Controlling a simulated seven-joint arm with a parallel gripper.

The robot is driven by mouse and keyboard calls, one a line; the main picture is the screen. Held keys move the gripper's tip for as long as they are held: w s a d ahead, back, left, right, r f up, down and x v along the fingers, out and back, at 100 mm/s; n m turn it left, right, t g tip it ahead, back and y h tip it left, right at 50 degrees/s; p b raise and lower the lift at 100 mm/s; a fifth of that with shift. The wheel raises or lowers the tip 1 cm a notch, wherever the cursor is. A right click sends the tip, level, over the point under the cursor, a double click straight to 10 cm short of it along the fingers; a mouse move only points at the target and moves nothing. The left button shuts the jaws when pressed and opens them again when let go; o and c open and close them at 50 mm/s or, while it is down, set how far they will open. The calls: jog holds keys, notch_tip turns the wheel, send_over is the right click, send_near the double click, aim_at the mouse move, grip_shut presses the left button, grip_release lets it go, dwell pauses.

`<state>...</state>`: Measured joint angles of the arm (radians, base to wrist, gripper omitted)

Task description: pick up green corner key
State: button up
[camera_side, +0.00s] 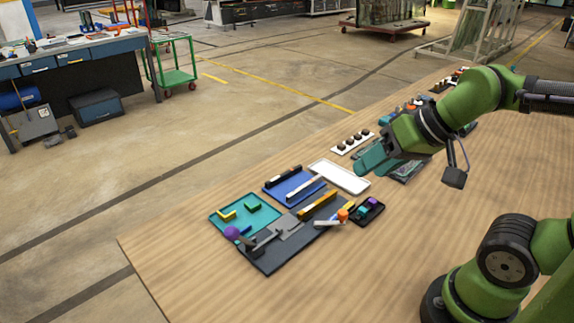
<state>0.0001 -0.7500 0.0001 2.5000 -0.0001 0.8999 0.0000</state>
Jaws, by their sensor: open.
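The green corner key (252,207) lies in the teal tray (215,203) at the left end of the workbench, beside a yellow corner key (228,215). My gripper (369,162) is empty, with its teal fingers pointing left and down. It is well to the right of the green key and apart from it, near the white tray. The gap between its fingertips is hard to make out at this angle.
A blue tray (271,187) with black and white bars and an empty white tray (340,177) lie between. The bench's near left is clear.

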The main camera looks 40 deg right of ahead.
jog(key=shift+c, duration=0.6)
jog(key=n+g+h, duration=0.2)
jog(key=n+g, duration=0.1)
jog(key=g, duration=0.4)
send_over(247, 204)
jog(key=f, duration=1.8)
jog(key=shift+d+f, duration=0.1)
jog(key=shift+d, duration=0.2)
jog(key=f, duration=0.5)
jog(key=shift+a+f, duration=0.3)
